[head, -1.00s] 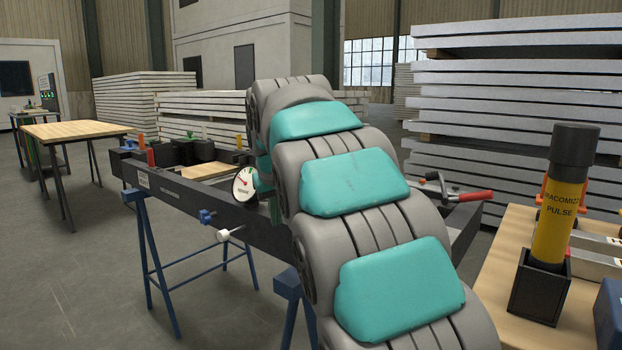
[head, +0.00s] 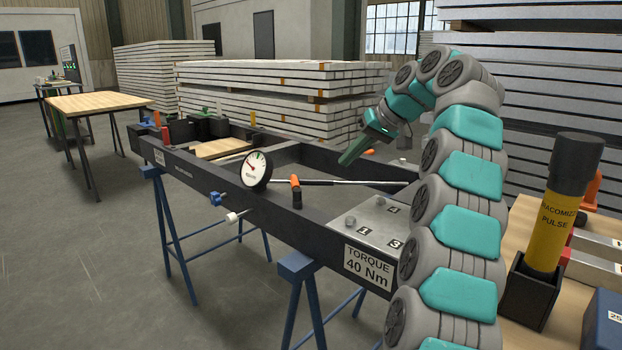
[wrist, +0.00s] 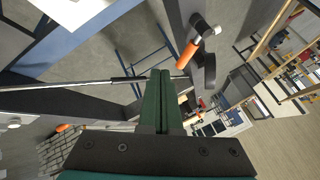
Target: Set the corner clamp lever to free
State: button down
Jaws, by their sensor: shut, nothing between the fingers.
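My gripper (head: 345,160) has dark green fingers that are shut and empty, pointing down and left above the far right part of the black frame (head: 270,211). In the wrist view its fingers (wrist: 160,75) lie together, apart from any handle. A small orange-tipped piece (head: 369,152) shows just right of the fingertips. An orange grip (head: 295,185) stands at the near rail by the dial; it also shows in the wrist view (wrist: 187,56). I cannot tell which part is the corner clamp lever. My arm hides the frame's right corner.
A round dial gauge (head: 257,170) and a numbered plate (head: 372,222) sit on the frame. A long metal rod (head: 345,183) crosses it. A wooden bench with a yellow tool (head: 560,220) stands at right. Stacked panels (head: 270,95) stand behind.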

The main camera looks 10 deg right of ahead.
jog(key=w+a+f+b, duration=0.2)
jog(key=w+a+f, duration=0.2)
jog(key=a+f, duration=0.3)
jog(key=shift+w+a, duration=0.35)
jog(key=shift+a, duration=0.4)
jog(key=shift+r, duration=0.1)
jog(key=shift+w+a, duration=0.15)
jog(key=shift+a, duration=0.45)
